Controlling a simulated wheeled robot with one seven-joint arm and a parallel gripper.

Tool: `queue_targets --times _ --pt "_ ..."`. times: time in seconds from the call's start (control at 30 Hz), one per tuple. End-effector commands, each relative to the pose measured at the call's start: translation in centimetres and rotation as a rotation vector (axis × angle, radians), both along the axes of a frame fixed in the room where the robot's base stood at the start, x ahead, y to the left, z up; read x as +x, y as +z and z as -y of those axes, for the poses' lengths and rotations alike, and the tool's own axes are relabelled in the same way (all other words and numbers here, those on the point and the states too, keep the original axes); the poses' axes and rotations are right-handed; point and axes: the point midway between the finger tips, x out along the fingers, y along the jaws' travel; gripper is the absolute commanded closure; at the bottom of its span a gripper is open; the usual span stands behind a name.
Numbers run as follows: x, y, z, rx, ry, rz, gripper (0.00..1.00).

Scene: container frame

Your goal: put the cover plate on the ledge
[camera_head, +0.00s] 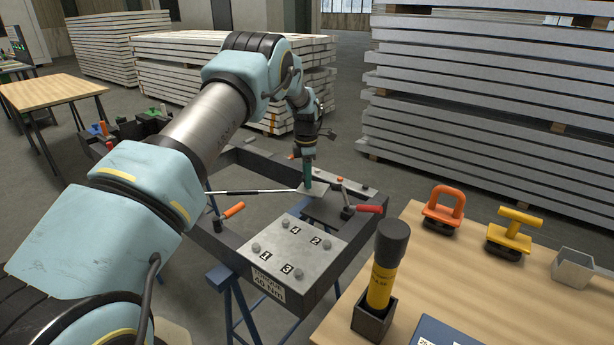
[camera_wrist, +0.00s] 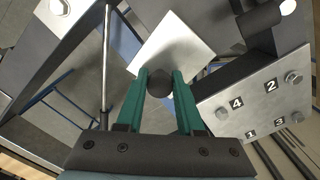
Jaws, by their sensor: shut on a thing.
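The cover plate, a small pale square sheet (camera_head: 318,190), is held above the dark frame (camera_head: 345,265) and looks nearly level. It also shows in the wrist view (camera_wrist: 178,45). My gripper (camera_head: 307,182) points down with its green fingers shut on the plate's dark round knob (camera_wrist: 158,82). The fingertips (camera_wrist: 160,80) stand on either side of the knob. The plate is over the frame's opening, near the inner side of the right rail. Whether it touches anything below is not clear. I cannot make out the ledge for certain; the plate and arm may hide it.
A bolted plate numbered 1 to 4 (camera_head: 290,245) covers the frame's front. An orange-handled clamp (camera_head: 231,211) and a red-handled clamp (camera_head: 362,208) stand on the rails. A thin rod (camera_head: 245,192) crosses the opening. A table (camera_head: 450,265) at right holds a yellow tool (camera_head: 381,285).

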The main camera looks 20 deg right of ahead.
Motion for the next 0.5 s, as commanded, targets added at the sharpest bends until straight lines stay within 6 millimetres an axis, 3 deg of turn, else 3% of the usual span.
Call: queue_targets --times 0.3,0.5 --pt "0.0 -3.3 -0.1 0.001 0.0 0.0 1.0" --pt "-1.7 -3.0 1.0 0.0 -0.002 0.0 1.0"
